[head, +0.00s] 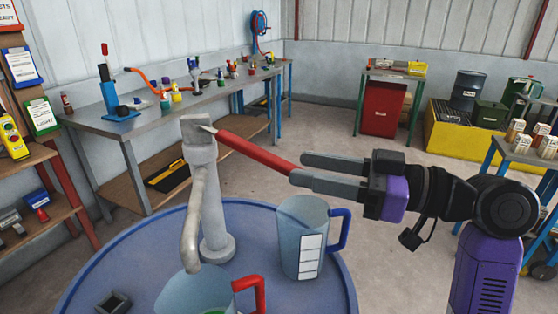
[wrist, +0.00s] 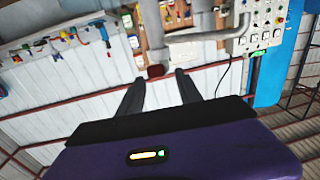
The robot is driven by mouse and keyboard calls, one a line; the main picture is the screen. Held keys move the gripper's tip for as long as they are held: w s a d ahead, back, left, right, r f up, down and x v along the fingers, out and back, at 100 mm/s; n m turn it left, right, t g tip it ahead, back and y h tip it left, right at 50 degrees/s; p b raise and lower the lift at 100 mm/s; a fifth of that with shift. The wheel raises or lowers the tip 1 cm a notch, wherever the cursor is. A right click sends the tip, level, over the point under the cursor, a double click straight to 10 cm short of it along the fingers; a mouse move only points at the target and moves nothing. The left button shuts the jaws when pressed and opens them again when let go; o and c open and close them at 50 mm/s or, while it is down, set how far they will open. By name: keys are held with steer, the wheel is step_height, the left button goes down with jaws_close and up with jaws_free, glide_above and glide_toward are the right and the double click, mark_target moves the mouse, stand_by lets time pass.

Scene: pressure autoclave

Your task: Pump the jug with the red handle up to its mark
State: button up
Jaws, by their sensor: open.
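A grey hand pump (head: 213,200) stands on a blue drum (head: 335,285) in the head view. Its red lever (head: 255,151) slopes down to the right from the pump head. The jug with the red handle (head: 190,295) stands under the spout, cut off by the bottom edge. A little green shows inside it; its mark is not visible. My gripper (head: 297,169) is open at the lever's free end. In the wrist view, the dark red lever end (wrist: 155,71) shows between the fingertips. Whether they touch it, I cannot tell.
A jug with a blue handle (head: 302,240) and a white scale stands on the drum, below my gripper. A small dark square fitting (head: 113,302) is at the drum's front left. A workbench (head: 150,120) with tools stands behind.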

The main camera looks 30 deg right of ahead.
mark_target(290, 165)
steer(key=shift+x, duration=2.75)
jaws_close()
